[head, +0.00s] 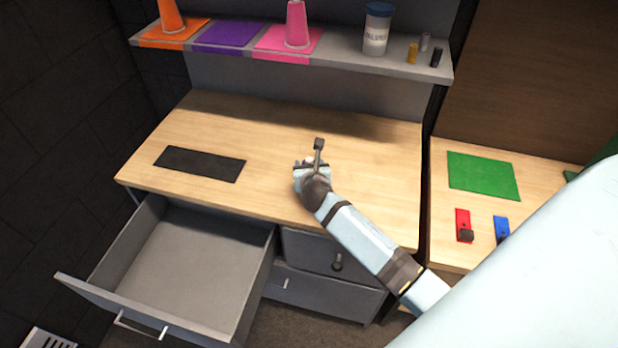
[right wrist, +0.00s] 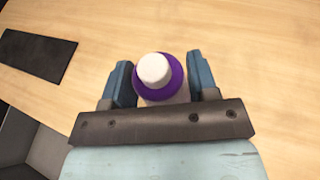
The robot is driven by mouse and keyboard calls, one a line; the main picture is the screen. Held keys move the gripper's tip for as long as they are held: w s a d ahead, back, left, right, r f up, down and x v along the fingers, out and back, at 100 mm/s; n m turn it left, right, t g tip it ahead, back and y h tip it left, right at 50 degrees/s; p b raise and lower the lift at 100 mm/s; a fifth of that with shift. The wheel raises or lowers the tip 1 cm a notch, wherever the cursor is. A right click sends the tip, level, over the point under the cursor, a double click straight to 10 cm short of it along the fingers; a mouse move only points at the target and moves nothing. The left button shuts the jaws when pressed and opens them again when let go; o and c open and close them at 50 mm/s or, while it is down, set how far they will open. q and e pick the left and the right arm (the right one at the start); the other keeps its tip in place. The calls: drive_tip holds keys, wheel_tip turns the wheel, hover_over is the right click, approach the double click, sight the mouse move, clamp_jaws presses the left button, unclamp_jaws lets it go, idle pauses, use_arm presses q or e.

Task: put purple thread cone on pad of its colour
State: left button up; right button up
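In the right wrist view, a round object with a white top and a purple ring (right wrist: 170,86) is between the blue fingers of my right gripper (right wrist: 161,82). I take it for the purple thread cone, seen end-on. The fingers lie close on both sides; I cannot tell whether they press on it. In the head view my right gripper (head: 308,168) is over the wooden desk, and the cone is not clear there. The purple pad (head: 228,36) lies bare on the grey shelf, between the orange and pink pads. My left gripper is not in view.
An orange cone (head: 171,16) stands on the orange pad and a pink cone (head: 297,24) on the pink pad. A white jar with a blue lid (head: 376,30) and small spools are farther right. A black mat (head: 200,163) lies on the desk (head: 270,118). A drawer (head: 170,315) stands open.

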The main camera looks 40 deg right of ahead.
drive_tip(key=shift+c, duration=1)
drive_tip(key=shift+r, duration=0.1)
